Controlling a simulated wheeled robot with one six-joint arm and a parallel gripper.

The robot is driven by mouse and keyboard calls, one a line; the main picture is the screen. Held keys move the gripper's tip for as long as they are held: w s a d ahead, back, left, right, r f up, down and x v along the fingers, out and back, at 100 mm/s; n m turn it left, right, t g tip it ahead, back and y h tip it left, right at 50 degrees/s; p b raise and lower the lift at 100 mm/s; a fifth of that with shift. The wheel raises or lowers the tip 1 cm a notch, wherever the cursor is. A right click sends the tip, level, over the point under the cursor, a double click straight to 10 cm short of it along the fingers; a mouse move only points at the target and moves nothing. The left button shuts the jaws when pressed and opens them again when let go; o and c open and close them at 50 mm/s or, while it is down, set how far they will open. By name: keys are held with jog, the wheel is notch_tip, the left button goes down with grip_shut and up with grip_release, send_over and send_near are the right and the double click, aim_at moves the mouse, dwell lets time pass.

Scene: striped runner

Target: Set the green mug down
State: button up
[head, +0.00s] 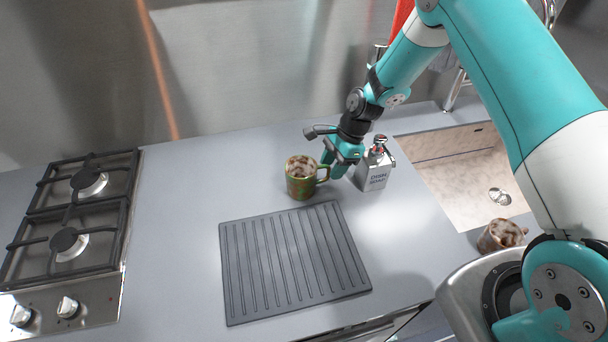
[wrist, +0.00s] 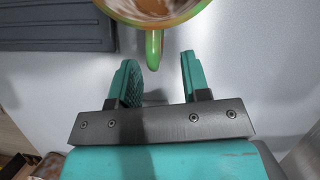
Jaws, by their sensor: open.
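The green mug (head: 301,180) stands upright on the grey counter, just behind the dark ribbed mat. It has brownish patches, and its handle points right, towards my gripper (head: 333,172). In the wrist view the mug (wrist: 153,14) is at the top edge, partly cut off, with its green handle (wrist: 153,50) pointing down between the two teal fingers. My gripper (wrist: 162,78) is open, with a gap visible on both sides of the handle. The fingers hold nothing.
A dish soap dispenser (head: 375,168) stands close to the right of my gripper. The ribbed mat (head: 293,262) lies in front. A sink (head: 455,170) is at right, with another brownish mug (head: 500,235) near its front edge. A gas hob (head: 75,215) is at left. Counter left of the mug is clear.

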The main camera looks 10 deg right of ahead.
jog(key=shift+p+x, duration=0.35)
jog(key=shift+x, duration=1.1)
jog(key=shift+s, duration=0.1)
grip_shut()
